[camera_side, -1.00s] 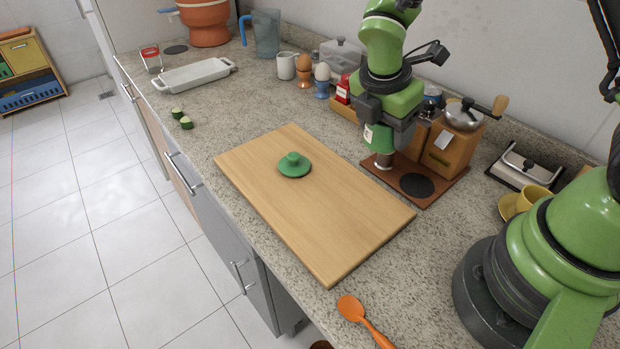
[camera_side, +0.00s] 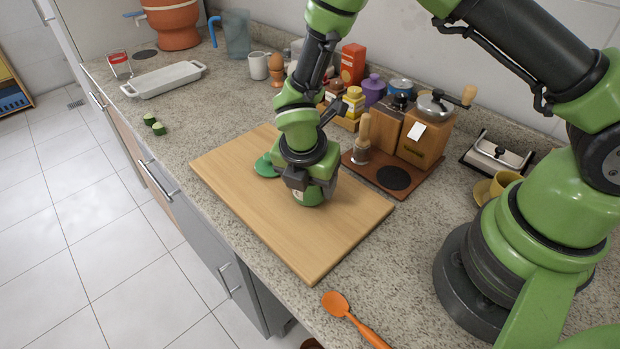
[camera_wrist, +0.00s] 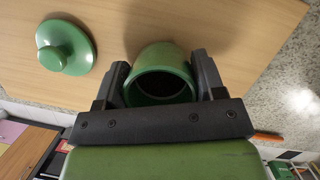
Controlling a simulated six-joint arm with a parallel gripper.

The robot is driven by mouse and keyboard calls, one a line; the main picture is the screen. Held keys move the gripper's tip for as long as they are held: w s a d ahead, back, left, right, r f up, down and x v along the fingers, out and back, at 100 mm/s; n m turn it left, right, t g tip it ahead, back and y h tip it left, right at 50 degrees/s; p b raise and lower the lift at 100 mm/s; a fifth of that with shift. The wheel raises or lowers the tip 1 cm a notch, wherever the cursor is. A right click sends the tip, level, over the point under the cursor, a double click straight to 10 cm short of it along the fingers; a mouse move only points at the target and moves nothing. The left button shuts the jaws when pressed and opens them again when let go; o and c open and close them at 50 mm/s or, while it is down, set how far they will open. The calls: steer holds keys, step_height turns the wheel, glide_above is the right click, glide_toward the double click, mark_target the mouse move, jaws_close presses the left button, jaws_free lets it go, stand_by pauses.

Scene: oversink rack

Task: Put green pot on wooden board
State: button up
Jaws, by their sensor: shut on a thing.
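The wooden board (camera_side: 315,240) lies flat on the counter; its surface also shows in the wrist view (camera_wrist: 255,30). My gripper (camera_side: 300,183) is over the middle of the board. In the wrist view my gripper (camera_wrist: 160,70) has a finger on each side of the green pot (camera_wrist: 160,60), shut on it. The pot's open rim faces the wrist camera. In the side view the pot (camera_side: 308,198) shows below the jaws, at or just above the board; I cannot tell whether it touches. A green knobbed lid (camera_side: 264,166) lies on the board to the left of the pot, apart from it.
A coffee grinder (camera_side: 425,135) stands behind the board by a brown tray (camera_side: 392,178) with a black disc. Jars and an egg cup stand along the wall. An orange spoon (camera_side: 340,308) lies in front. The board's near right part is clear.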

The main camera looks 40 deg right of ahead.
steer(key=shift+f, duration=0.15)
steer(key=o, duration=1.1)
steer(key=shift+f, duration=0.1)
steer(key=v, duration=1.2)
steer(key=shift+r, duration=0.3)
steer(key=shift+s+d+r+m+t+y, duration=1.1)
steer(key=shift+s+r+m, duration=1.6)
steer(key=shift+m, duration=1.75)
steer(key=shift+s+d+r+m+t+y, duration=0.5)
steer(key=shift+s+d+r+m+t, duration=0.7)
steer(key=shift+s+r+m, duration=2.4)
steer(key=shift+s+d+r+m+t+y, duration=0.75)
steer(key=shift+s+d+r+m, duration=1.05)
steer(key=shift+m, duration=3.55)
